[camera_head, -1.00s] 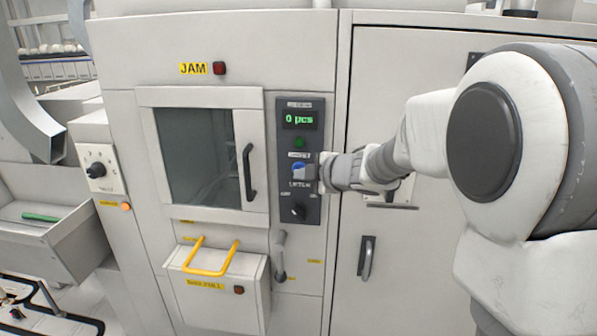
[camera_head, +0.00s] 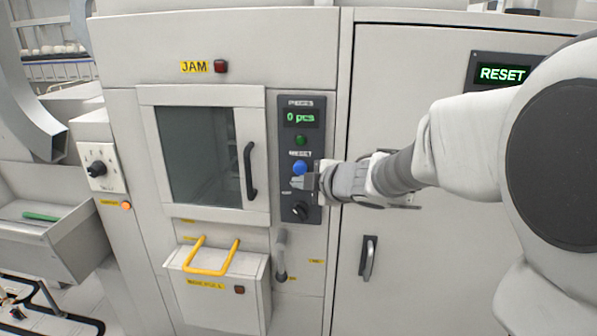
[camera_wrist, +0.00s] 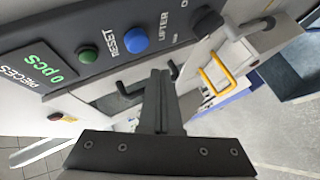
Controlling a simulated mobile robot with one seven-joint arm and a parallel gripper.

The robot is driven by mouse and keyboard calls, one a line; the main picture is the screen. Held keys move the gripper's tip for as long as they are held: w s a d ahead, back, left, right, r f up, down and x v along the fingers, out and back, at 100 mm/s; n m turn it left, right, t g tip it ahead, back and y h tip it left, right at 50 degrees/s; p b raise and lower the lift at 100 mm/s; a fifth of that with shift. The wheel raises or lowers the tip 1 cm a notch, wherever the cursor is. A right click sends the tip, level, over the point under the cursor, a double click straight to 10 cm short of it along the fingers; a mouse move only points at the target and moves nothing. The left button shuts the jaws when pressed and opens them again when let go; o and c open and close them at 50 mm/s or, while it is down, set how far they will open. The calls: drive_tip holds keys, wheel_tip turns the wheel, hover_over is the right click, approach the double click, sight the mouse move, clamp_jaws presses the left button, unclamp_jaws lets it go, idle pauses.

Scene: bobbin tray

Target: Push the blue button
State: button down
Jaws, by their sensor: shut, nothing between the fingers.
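The blue button (camera_head: 300,168) is on the dark control panel (camera_head: 287,211), under the label RESET. It is fully visible in the head view, and it also shows in the wrist view (camera_wrist: 133,39). My gripper (camera_head: 297,183) is shut and empty. In the head view its tip lies just below the button, over the panel's lower middle. In the wrist view the closed fingers (camera_wrist: 158,78) point toward the panel's edge, and the button is up and left of their tips. I cannot tell whether the fingertips touch the panel.
A green button (camera_head: 301,140) sits above the blue one, below a display (camera_head: 300,118) reading 0 pcs. A black knob (camera_head: 299,211) is lower on the panel. A door handle (camera_head: 249,171) stands out at left. A screen (camera_head: 502,74) at upper right reads RESET.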

drive_tip(key=shift+s+a, duration=0.25)
drive_tip(key=shift+s, duration=0.9)
drive_tip(key=s+d+r+m+h, duration=0.3)
drive_tip(key=s+d+m+h, duration=0.6)
drive_tip(key=d+m, duration=0.35)
drive_tip(key=s+a+f+m+g+y, duration=0.1)
drive_tip(key=s+f+m+g, duration=0.2)
drive_tip(key=s, duration=0.7)
drive_tip(key=s+a+f+m+g+y, duration=0.1)
drive_tip(key=s+f+m+g, duration=0.1)
drive_tip(key=s, duration=0.8)
drive_tip(key=shift+f+m+g+y, duration=0.35)
drive_tip(key=shift+f+m, duration=0.25)
drive_tip(key=shift+m, duration=0.65)
